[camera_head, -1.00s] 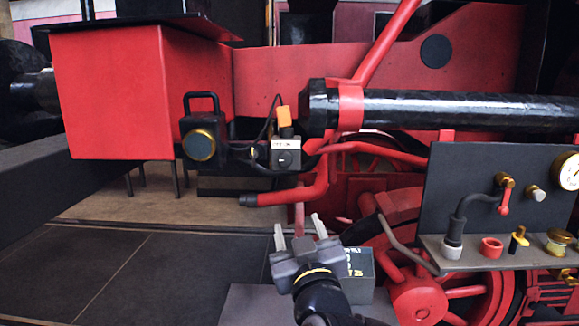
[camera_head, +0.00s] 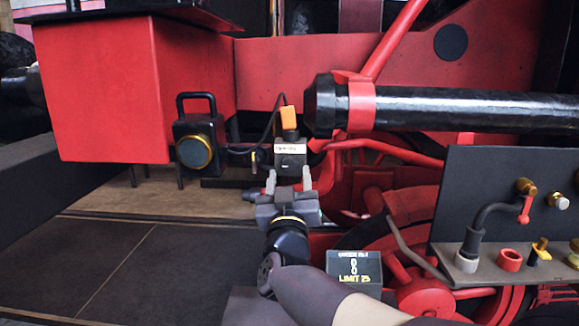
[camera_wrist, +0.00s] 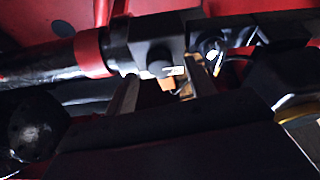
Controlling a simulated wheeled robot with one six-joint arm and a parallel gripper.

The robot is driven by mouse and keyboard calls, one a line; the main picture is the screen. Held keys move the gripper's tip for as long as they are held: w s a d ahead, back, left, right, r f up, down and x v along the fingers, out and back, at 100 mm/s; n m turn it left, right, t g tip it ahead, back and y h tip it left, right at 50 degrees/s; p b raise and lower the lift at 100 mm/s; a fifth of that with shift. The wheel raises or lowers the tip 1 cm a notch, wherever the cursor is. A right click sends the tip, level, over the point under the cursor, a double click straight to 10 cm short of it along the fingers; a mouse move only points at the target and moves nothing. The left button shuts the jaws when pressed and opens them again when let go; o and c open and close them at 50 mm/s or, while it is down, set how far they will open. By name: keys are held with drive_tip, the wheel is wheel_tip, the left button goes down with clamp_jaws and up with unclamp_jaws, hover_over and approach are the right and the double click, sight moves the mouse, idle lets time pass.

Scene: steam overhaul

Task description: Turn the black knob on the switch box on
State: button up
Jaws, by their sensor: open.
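The switch box (camera_head: 291,160) is a small dark box with a white label strip, in the middle of the head view. In the wrist view the switch box (camera_wrist: 152,36) appears upside down, with its round black knob (camera_wrist: 160,62) facing the camera. My gripper (camera_head: 289,178) is open, its two pale fingers pointing up at the lower part of the box. In the wrist view the fingers of my gripper (camera_wrist: 163,67) lie either side of the knob, apart from it. I cannot tell how much depth separates them. The knob's setting is too small to read.
An orange plug (camera_head: 289,118) with a black cable stands above the box. A black lamp (camera_head: 196,143) hangs to the left. A thick black pipe (camera_head: 450,108) runs right. A dark panel (camera_head: 480,190) with valves and a "LIMIT 25" block (camera_head: 355,268) sit lower right.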

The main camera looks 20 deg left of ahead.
drive_tip(key=shift+x, duration=0.75)
drive_tip(key=shift+c, duration=0.3)
drive_tip(key=c, duration=0.9)
